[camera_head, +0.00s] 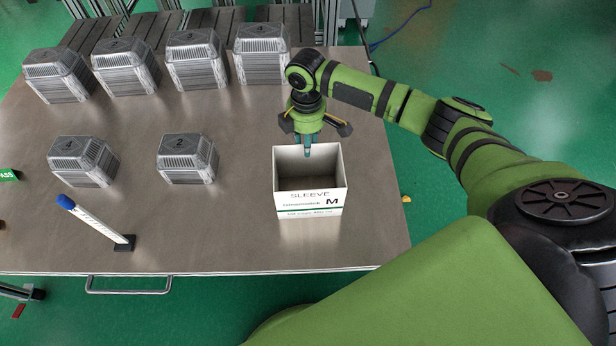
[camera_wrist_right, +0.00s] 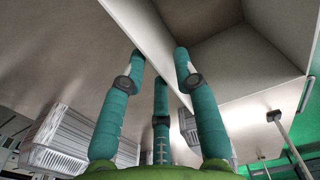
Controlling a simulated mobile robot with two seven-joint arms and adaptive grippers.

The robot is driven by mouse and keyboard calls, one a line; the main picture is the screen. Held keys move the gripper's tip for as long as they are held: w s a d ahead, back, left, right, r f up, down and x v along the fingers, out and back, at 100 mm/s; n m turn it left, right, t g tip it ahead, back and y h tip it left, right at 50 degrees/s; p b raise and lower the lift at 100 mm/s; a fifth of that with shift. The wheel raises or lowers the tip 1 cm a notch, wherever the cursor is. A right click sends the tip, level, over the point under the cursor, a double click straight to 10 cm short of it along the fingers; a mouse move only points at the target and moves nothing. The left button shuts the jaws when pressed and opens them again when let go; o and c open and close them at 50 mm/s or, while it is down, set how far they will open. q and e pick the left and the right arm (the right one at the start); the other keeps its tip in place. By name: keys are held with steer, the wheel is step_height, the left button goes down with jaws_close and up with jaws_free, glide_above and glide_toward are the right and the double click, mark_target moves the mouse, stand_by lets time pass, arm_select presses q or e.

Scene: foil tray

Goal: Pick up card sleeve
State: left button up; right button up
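The card sleeve (camera_head: 310,196) is a white open-topped box marked SLEEVE and M, upright on the table near its front right. It also shows in the right wrist view (camera_wrist_right: 255,60). My right gripper (camera_head: 307,148) points down at the top of the sleeve's back wall. In the right wrist view its teal fingers (camera_wrist_right: 160,60) stand apart, with the wall's edge running between them. Firm contact with the wall cannot be made out. My left gripper is not in view.
Stacks of foil trays (camera_head: 60,75) line the back of the table (camera_head: 230,225), and two more stacks (camera_head: 187,158) stand left of the sleeve. The table's right edge is close to the sleeve.

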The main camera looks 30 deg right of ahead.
step_height(320, 180, down, 6)
steer(key=shift+r+b, duration=0.2)
steer(key=shift+b, duration=0.1)
jaws_close()
